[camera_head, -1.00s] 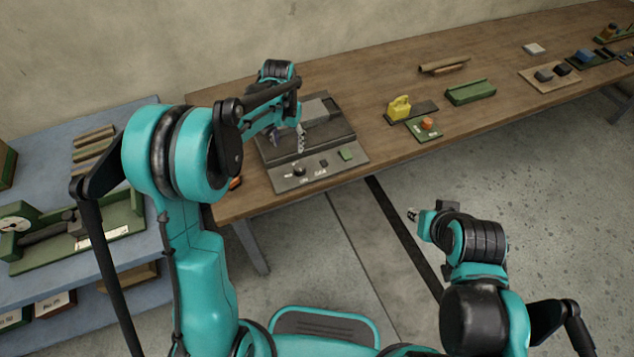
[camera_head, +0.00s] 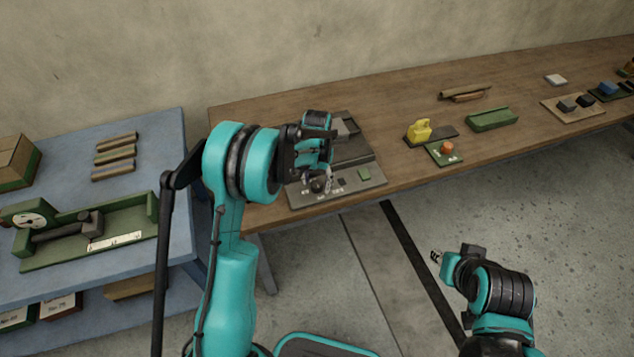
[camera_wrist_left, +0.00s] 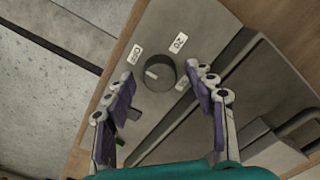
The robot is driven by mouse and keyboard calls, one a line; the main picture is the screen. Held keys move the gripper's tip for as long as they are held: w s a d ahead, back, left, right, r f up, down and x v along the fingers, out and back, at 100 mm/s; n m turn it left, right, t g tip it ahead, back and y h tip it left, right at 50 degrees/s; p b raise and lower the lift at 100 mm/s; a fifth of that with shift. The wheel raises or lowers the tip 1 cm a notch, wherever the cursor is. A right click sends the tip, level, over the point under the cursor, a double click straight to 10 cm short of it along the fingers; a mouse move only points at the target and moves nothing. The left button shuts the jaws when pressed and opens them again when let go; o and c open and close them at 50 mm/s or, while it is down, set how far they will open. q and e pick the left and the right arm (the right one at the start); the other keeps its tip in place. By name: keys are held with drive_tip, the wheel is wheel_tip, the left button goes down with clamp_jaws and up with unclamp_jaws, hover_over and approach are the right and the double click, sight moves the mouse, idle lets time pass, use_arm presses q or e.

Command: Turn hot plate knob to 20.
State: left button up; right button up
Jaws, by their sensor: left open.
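The hot plate (camera_head: 362,186) sits on the wooden bench, its front panel facing me. Its round dark knob (camera_wrist_left: 160,68) shows in the left wrist view, with a white pointer mark on the knob's left side. Small white labels surround it: one seems to read OFF (camera_wrist_left: 135,54), one reads 20 (camera_wrist_left: 179,43), and a third (camera_wrist_left: 182,84) is partly hidden by a finger. My left gripper (camera_head: 320,184) is open above the panel, its fingers on either side of the knob in the wrist view; contact cannot be told. My right gripper (camera_head: 435,257) hangs over the floor, its jaws too small to judge.
A green button (camera_head: 364,174) is on the panel's right. A yellow object (camera_head: 419,130) and an orange knob on a green base (camera_head: 444,154) stand further right on the wooden bench (camera_head: 270,104). A blue table (camera_head: 75,190) with a green gauge fixture is at left.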

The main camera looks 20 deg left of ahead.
use_arm(q)
drive_tip(key=c, duration=1.2)
drive_tip(key=shift+o, duration=0.2)
drive_tip(key=m, duration=0.4)
drive_tip(key=shift+m, duration=0.3)
drive_tip(key=m, duration=0.4)
drive_tip(key=shift+m, duration=0.3)
drive_tip(key=m, duration=0.4)
drive_tip(key=shift+m, duration=2.3)
